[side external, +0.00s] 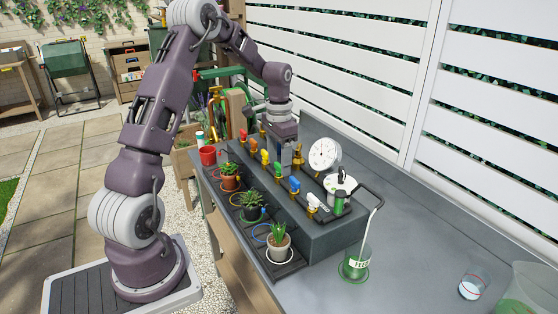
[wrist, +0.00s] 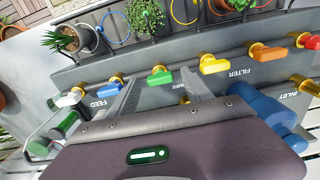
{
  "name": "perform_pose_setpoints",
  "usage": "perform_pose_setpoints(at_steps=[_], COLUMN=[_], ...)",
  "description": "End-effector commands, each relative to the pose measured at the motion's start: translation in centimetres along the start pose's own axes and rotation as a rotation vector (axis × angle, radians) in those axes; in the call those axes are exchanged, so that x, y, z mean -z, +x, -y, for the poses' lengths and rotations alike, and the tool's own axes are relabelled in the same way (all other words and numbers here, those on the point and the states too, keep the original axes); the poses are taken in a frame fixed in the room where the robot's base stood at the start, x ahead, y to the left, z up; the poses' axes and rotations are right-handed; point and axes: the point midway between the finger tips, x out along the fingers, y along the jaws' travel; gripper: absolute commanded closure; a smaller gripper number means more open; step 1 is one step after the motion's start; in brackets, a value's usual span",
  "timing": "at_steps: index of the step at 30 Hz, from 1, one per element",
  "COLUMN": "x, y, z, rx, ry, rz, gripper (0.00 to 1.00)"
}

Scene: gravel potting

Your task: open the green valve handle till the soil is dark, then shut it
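The green valve handle (wrist: 160,77) shows in the wrist view, on the grey manifold box, between the tips of my gripper's fingers (wrist: 158,88). The fingers are spread apart on its two sides, with gaps showing; contact cannot be made out. The handle lies about along the row of valves. In the side view the green handle (side external: 277,170) is just in front of my gripper (side external: 288,164). Potted plants stand in front of the box: a near pot (side external: 278,248), a middle plant (side external: 251,203) and a far pot (side external: 229,182). Their soil colour cannot be told.
Neighbouring handles are close: yellow (side external: 265,157), blue (side external: 294,184) and white (side external: 313,201), with orange (wrist: 265,52) and red (wrist: 312,42) farther along. A round gauge (side external: 324,155) stands behind. A green container (side external: 355,266) stands at the right, where the bench (side external: 420,240) is fairly clear.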

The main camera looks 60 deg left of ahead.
Motion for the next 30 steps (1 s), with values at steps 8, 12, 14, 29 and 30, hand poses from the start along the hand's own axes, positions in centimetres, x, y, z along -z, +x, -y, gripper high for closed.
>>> perform_pose_setpoints(at_steps=[8,12,14,29,30], x=[0.1,0.1,0.0,0.0,0.0], y=[-3.4,-5.9,-6.6,-7.1,-7.1], z=[0.1,0.1,0.1,0.0,0.0], rx=[0.003,0.003,0.002,0.0,0.0], ry=[-0.002,-0.001,0.0,0.0,0.0], rz=[-0.004,-0.003,-0.002,0.0,0.0], gripper=[0.42,0.42,0.42,0.42,0.42])
